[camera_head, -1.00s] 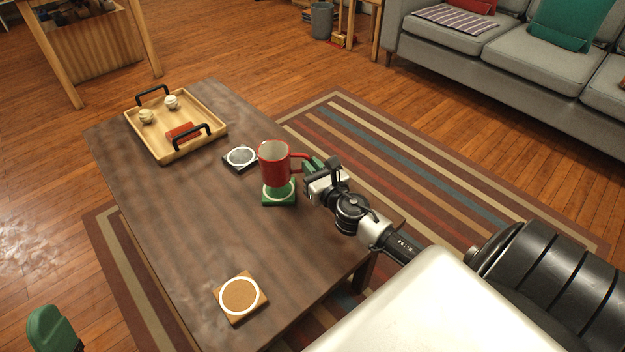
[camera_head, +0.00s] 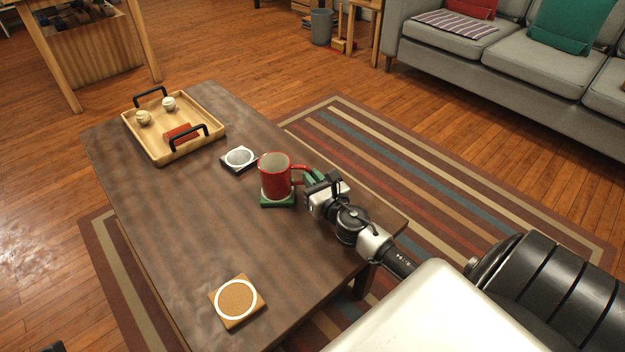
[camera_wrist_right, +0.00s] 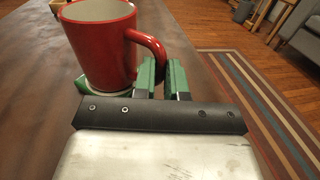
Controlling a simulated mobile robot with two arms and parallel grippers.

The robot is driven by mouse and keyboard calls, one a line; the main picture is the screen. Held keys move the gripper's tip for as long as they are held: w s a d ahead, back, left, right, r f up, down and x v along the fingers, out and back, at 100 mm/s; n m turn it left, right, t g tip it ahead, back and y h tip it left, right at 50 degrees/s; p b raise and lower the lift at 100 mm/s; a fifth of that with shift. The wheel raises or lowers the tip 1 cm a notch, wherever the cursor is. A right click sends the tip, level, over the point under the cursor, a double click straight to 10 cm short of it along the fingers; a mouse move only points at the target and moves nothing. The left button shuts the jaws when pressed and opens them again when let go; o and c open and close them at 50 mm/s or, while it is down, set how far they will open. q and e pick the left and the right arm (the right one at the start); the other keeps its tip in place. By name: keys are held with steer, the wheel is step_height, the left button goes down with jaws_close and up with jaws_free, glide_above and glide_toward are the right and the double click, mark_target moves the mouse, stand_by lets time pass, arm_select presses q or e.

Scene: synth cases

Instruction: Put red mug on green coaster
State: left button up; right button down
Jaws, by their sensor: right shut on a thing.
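The red mug (camera_head: 273,178) is upright over the green coaster (camera_head: 278,203) near the table's right edge. Its base hides most of the coaster and looks to be on it or only just above; I cannot tell if they touch. In the right wrist view the mug (camera_wrist_right: 104,45) stands left of the fingers, with green coaster (camera_wrist_right: 82,84) showing by its base. My right gripper (camera_head: 313,178) is shut on the mug's handle, with its green fingers (camera_wrist_right: 161,78) around the handle's right side. My left gripper's fingers are out of view.
A wooden tray (camera_head: 143,139) with black handles holds two small pale items and a red one at the far end. A dark coaster (camera_head: 226,168) lies just behind the mug. A cork-topped coaster (camera_head: 221,315) lies at the near end. The table's middle (camera_head: 190,220) is clear.

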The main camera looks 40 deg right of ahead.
steer(key=c, duration=1.2)
jaws_free()
steer(key=shift+f, duration=0.1)
